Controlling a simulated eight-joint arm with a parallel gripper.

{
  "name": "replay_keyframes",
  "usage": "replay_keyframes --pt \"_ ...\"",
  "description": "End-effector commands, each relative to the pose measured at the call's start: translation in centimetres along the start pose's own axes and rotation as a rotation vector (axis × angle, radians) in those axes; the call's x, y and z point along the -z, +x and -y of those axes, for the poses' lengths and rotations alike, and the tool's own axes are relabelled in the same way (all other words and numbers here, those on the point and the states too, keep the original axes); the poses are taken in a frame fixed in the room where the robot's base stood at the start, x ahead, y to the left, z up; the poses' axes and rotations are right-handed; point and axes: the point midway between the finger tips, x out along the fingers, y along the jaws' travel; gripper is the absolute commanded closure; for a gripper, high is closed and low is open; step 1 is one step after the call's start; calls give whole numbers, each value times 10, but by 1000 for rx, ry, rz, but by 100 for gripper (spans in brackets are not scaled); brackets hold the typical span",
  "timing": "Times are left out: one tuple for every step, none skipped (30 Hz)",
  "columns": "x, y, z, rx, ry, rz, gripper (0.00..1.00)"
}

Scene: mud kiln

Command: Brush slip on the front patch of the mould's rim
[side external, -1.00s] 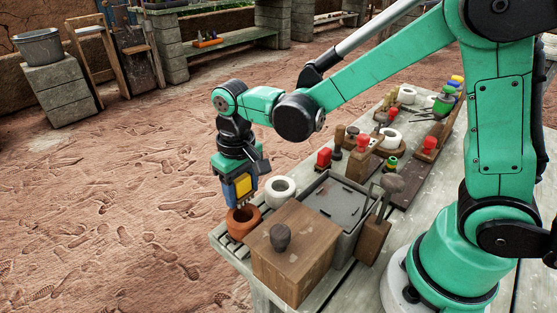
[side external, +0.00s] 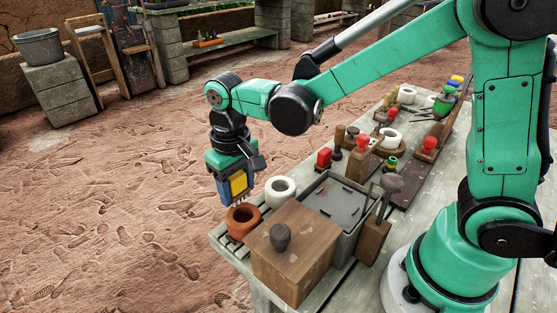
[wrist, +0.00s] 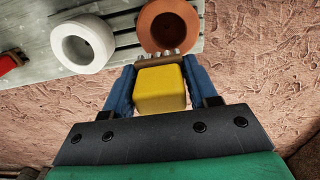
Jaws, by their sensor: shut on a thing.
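My gripper (side external: 238,184) is shut on a brush with a yellow block handle (side external: 239,184). In the wrist view the blue fingers grip the yellow handle (wrist: 161,92) on both sides. Pale bristle tufts (wrist: 160,55) stick out at its far end. The terracotta pot (side external: 241,230) stands at the table's far-left corner, with the brush above and slightly left of it. A white ring-shaped mould (side external: 281,200) stands just behind the pot. Both show in the wrist view, the pot (wrist: 147,22) beyond the bristles and the white mould (wrist: 104,36) to its left. I cannot tell whether slip is on either rim.
A wooden box (side external: 300,260) with a dark knob stands close to the pot. A grey tray (side external: 335,203) sits behind it. Red-topped tools (side external: 324,160) and other white rings lie further along the table. The ground left of the table is open.

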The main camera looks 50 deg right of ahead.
Motion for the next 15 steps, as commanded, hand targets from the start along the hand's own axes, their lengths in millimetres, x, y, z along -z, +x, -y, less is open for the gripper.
replay_keyframes --pt "0 0 -5 0 3 0 90" --pt "0 0 -8 0 2 0 90" --pt "0 0 -12 0 3 0 90" --pt "0 0 -14 0 3 0 90" --pt "0 0 -17 0 3 0 90" --pt "0 -2 -18 0 1 0 90" --pt "0 -6 -17 0 -1 0 90" --pt "2 7 -17 0 -1 1 90" --pt "1 -2 -17 0 -1 0 90" --pt "1 -6 -17 0 -1 0 90" --pt "1 -8 -17 0 -1 0 90" --pt "1 -12 -17 0 -1 0 90" --pt "0 -15 -17 0 -1 0 90" --pt "0 -18 -17 0 -1 0 90" --pt "1 -21 -17 0 -1 0 90"
